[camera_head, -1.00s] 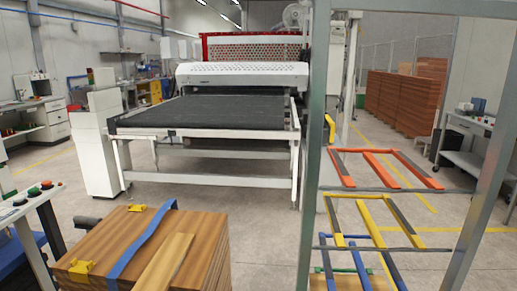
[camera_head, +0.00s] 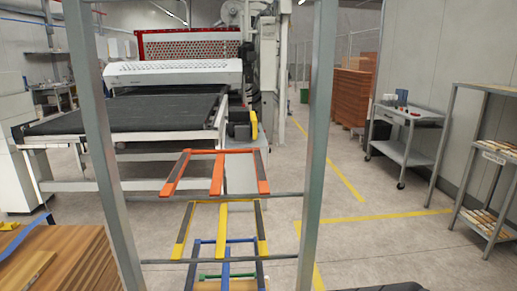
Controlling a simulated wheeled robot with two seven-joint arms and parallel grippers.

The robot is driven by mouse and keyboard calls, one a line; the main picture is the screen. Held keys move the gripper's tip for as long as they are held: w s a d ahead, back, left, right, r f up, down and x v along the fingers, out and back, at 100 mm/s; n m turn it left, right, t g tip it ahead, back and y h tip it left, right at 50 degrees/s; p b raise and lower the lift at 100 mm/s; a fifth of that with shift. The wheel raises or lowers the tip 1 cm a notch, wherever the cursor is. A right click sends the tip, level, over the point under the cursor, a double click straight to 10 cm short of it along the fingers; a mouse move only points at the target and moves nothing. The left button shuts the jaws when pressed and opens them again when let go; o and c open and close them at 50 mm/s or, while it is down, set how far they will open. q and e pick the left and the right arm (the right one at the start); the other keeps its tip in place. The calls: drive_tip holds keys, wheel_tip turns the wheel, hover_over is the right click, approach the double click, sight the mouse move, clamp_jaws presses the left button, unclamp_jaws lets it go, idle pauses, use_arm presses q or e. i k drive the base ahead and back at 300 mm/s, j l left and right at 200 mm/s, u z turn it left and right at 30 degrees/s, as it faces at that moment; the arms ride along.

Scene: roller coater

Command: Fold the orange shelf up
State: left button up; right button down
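The orange shelf (camera_head: 217,172) is an open frame with three bars, folded down and roughly level between two grey metal posts of a rack (camera_head: 318,140). A yellow shelf (camera_head: 222,222) of the same kind lies below it, then a blue one (camera_head: 226,266) and a green one lower still. The grey crossbar under the orange shelf spans between the posts. Neither of my grippers shows in the head view. A small dark shape at the bottom edge right of the rack is too cut off to identify.
A wide conveyor machine (camera_head: 130,112) stands behind the rack on the left. Stacked wooden boards (camera_head: 60,255) are at the lower left. A grey cart (camera_head: 408,135) and a shelf unit (camera_head: 490,170) stand on the right. Floor between rack and cart is clear.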

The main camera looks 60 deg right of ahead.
sight(167, 192)
drive_tip(key=k+l+u, duration=0.1)
drive_tip(key=k+l, duration=0.15)
drive_tip(key=l, duration=0.25)
drive_tip(key=k+l, duration=0.3)
drive_tip(key=l, duration=0.2)
drive_tip(key=k+l+u, duration=0.15)
drive_tip(key=k+l, duration=0.15)
drive_tip(key=l, duration=0.15)
drive_tip(key=k+l+u, duration=0.1)
drive_tip(key=k+l, duration=0.2)
drive_tip(key=l, duration=0.15)
drive_tip(key=i+l+u, duration=0.15)
drive_tip(key=l, duration=0.95)
drive_tip(key=l+u, duration=0.15)
drive_tip(key=l, duration=1)
drive_tip(key=i+l, duration=0.35)
drive_tip(key=l, duration=0.2)
